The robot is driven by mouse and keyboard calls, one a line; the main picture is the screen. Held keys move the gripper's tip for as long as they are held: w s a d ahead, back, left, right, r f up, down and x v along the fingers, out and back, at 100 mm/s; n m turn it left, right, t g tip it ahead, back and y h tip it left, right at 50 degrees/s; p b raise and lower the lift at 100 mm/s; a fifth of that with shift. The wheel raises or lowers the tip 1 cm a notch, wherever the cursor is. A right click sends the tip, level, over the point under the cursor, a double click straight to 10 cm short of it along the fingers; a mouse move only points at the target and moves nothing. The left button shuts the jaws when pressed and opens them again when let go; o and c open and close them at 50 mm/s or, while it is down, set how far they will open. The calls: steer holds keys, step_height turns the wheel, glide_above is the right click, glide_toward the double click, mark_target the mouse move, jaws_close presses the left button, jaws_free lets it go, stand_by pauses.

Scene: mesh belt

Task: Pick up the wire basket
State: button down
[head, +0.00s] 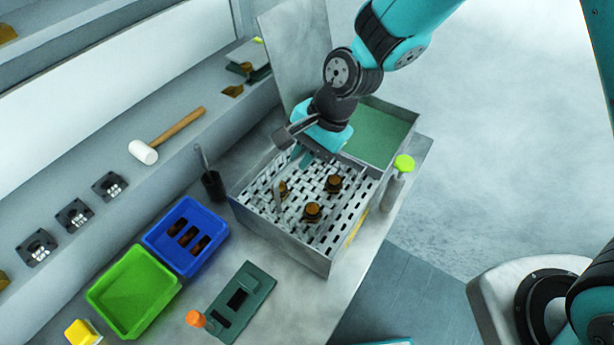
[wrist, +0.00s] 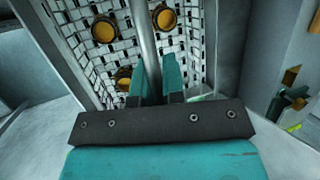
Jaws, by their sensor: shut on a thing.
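The wire basket (head: 291,222) is a pale metal tray with rows of slots, sitting within the near part of a grey metal tank (head: 281,247). It holds three round brass-coloured parts (head: 333,183). My gripper (head: 300,156) is over the basket's far side, pointing down. In the wrist view, the basket's mesh (wrist: 76,42) fills the upper middle, and a round metal handle bar (wrist: 143,42) runs between the teal fingers of my gripper (wrist: 153,78). The fingers are shut on this bar. I cannot tell whether the basket is clear of the tank floor.
Green liquid or lining (head: 375,137) fills the tank's far part, with a raised lid (head: 297,50) behind. A green-capped bottle (head: 397,180) stands close on the right. A dark cup (head: 212,183), blue bin (head: 187,238) and green bin (head: 133,292) stand left.

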steer(key=shift+r, duration=0.2)
step_height(320, 180, up, 20)
steer(key=b, duration=0.3)
steer(key=shift+f, duration=0.2)
step_height(320, 180, down, 13)
steer(key=b, duration=0.7)
stand_by(0.8)
